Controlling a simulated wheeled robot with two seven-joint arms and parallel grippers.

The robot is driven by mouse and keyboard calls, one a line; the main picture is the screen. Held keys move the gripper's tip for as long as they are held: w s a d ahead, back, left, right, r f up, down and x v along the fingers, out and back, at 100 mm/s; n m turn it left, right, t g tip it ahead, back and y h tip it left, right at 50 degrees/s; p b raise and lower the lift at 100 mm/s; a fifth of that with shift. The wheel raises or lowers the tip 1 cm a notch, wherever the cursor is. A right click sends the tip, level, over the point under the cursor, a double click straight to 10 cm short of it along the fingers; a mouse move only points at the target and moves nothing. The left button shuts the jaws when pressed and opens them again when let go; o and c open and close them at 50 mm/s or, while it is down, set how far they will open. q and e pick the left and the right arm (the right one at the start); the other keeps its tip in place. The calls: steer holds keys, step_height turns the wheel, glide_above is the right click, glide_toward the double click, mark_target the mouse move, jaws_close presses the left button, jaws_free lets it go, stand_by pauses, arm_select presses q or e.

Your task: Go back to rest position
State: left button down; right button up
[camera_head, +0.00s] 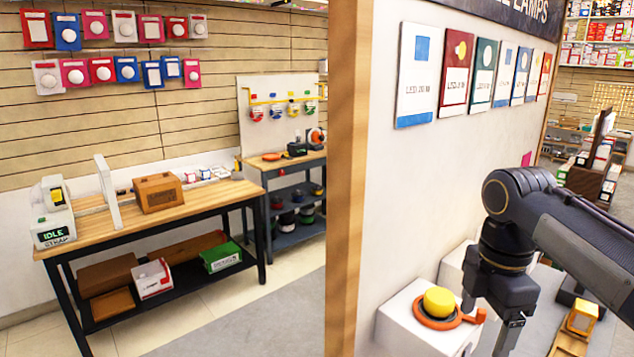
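My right arm comes in from the right edge and bends down at a dark elbow. My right gripper (508,338) points down at the bottom edge, its tips partly cut off by the frame. I cannot tell whether it is open or shut, and no held object shows. It is just right of a white box (405,326) topped by a yellow dome (439,301) in an orange ring with a small orange handle. A gap shows between gripper and handle, though depth is unclear. My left gripper is not in view.
A wood-edged partition (347,180) with LED cards stands left of my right arm. A yellow-and-orange object (582,318) sits low at right. A workbench (150,221) and a second bench (290,163) stand at back left. Floor (250,315) is clear there.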

steer(key=s+a+f+m+t+y, duration=0.2)
steer(key=s+f+m, duration=0.5)
steer(key=m, duration=0.3)
steer(key=s+a+f+m+t+y, duration=0.1)
steer(key=s+a+f+m+t, duration=0.1)
steer(key=s+f+m, duration=0.5)
steer(key=s+m+t, duration=0.1)
steer(key=s+m, duration=0.2)
steer(key=shift+s+a+m+t+y, duration=0.2)
steer(key=shift+a+m+t+y, duration=0.1)
steer(key=shift+y, duration=0.1)
steer(key=shift+f, duration=0.1)
